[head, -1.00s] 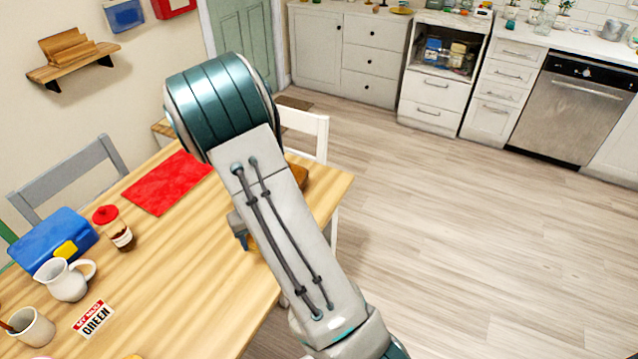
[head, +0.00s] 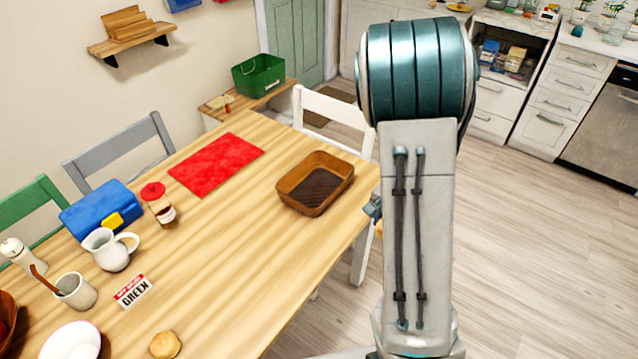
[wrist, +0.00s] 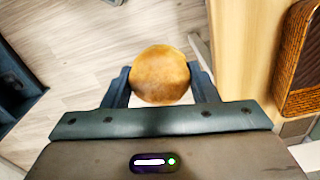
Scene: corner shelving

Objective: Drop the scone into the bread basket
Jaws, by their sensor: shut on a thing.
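My gripper (wrist: 160,82) is shut on a round golden-brown scone (wrist: 160,73), with one finger on each side of it. In the wrist view they are over the floor, just left of the table edge. In the head view my arm hides most of the gripper; a bit of it (head: 373,206) shows beside the table's right edge. The bread basket (head: 292,203) is a brown rectangular basket with a dark woven bottom, at the right end of the table. Its rim also shows at the right of the wrist view (wrist: 287,72), apart from the scone.
The wooden table (head: 225,250) also holds a red mat (head: 215,164), blue box (head: 100,210), red-lidded jar (head: 160,205), white jug (head: 108,250) and another round bun (head: 165,345). A white chair (head: 335,112) stands behind the basket. Floor is clear at right.

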